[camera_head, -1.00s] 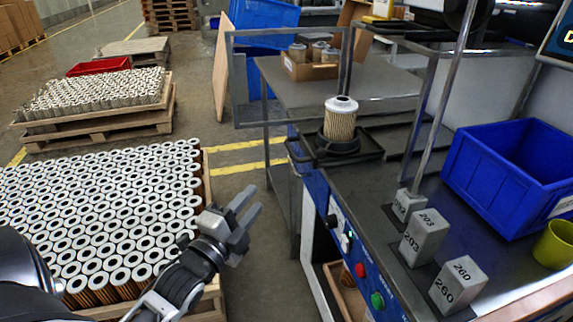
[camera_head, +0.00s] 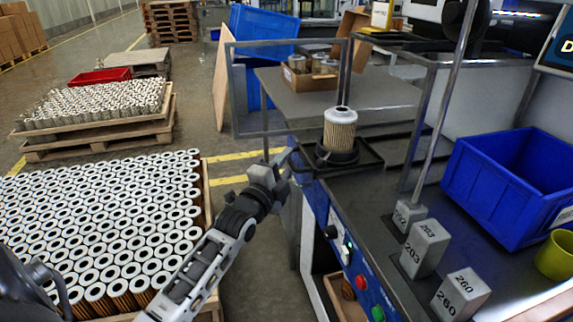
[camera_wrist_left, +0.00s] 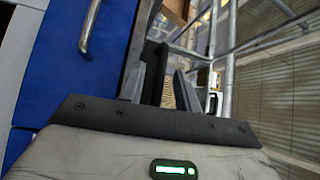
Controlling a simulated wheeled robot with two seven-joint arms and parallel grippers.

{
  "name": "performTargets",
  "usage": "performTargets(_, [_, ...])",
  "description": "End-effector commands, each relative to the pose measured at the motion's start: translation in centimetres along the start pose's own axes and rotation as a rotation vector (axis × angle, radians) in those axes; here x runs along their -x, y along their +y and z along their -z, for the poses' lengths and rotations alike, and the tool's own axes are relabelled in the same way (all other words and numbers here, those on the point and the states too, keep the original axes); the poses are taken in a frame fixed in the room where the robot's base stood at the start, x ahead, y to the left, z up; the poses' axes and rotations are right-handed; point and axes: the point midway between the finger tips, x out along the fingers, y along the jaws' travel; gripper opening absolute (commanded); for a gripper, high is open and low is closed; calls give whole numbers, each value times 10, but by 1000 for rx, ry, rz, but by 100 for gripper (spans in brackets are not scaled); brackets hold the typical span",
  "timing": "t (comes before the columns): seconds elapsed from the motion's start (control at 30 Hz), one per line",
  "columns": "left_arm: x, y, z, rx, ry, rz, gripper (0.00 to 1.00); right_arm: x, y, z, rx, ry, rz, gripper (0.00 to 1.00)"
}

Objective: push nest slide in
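The nest slide (camera_head: 371,163) is a black plate at the near left edge of the bench, with a dark round nest (camera_head: 337,157) on it. A filter cartridge with a white top and tan pleated side (camera_head: 340,131) stands upright in the nest. My left gripper (camera_head: 272,163) is just left of the slide, near its outer edge; I cannot tell whether it touches. In the left wrist view, its two grey fingers (camera_wrist_left: 160,88) stand apart, with a dark part and a tan patch showing between or beyond them. My right gripper is not in view.
A blue bin (camera_head: 500,185) and labelled grey blocks (camera_head: 425,248) stand on the bench at right. Buttons (camera_head: 361,283) line the blue front panel. A metal frame (camera_head: 232,85) rises behind the gripper. A pallet of cartridges (camera_head: 120,225) fills the left floor.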

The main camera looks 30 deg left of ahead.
Motion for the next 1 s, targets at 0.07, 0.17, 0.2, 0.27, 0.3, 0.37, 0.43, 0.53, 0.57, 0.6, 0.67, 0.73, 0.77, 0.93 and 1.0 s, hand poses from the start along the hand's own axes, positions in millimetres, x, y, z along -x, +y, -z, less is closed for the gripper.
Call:
performTargets(0.07, [-3, 0, 0, 0, 0, 0, 33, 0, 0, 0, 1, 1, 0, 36])
performTargets(0.17, [-4, 0, 0, 0, 0, 0, 33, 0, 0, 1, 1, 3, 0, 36])
performTargets(0.2, [-4, 0, 0, 0, 0, 0, 33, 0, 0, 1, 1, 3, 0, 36])
performTargets(0.27, [-4, 0, 0, 0, 0, 0, 33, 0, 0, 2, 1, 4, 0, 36])
performTargets(0.3, [-4, 0, 0, 0, 0, 0, 33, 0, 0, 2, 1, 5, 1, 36])
performTargets(0.37, [-4, 0, 0, 0, 0, 0, 21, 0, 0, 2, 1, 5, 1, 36])
performTargets(0.43, [-3, 0, 0, 0, 0, 0, 2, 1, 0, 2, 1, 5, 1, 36])
performTargets(0.53, [-3, 0, 0, 0, 0, 0, 0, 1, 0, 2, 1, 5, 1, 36])
performTargets(0.57, [-3, 0, 0, 0, 0, 0, 0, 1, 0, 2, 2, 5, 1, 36])
performTargets(0.6, [-4, 0, 1, 1, 0, 0, 0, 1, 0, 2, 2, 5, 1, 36])
performTargets(0.67, [-7, 1, 4, 2, 0, 1, 0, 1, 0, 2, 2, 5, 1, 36])
performTargets(0.73, [-16, 3, 12, 5, -1, 2, 0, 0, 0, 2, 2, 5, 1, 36])
performTargets(0.77, [-20, 5, 16, 5, -1, 1, 0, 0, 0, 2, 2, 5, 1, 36])
performTargets(0.93, [-35, 8, 32, 2, 1, -1, 0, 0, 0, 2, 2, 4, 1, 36])
performTargets(1.0, [-36, 9, 33, 1, 1, -2, 0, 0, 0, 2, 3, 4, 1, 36])
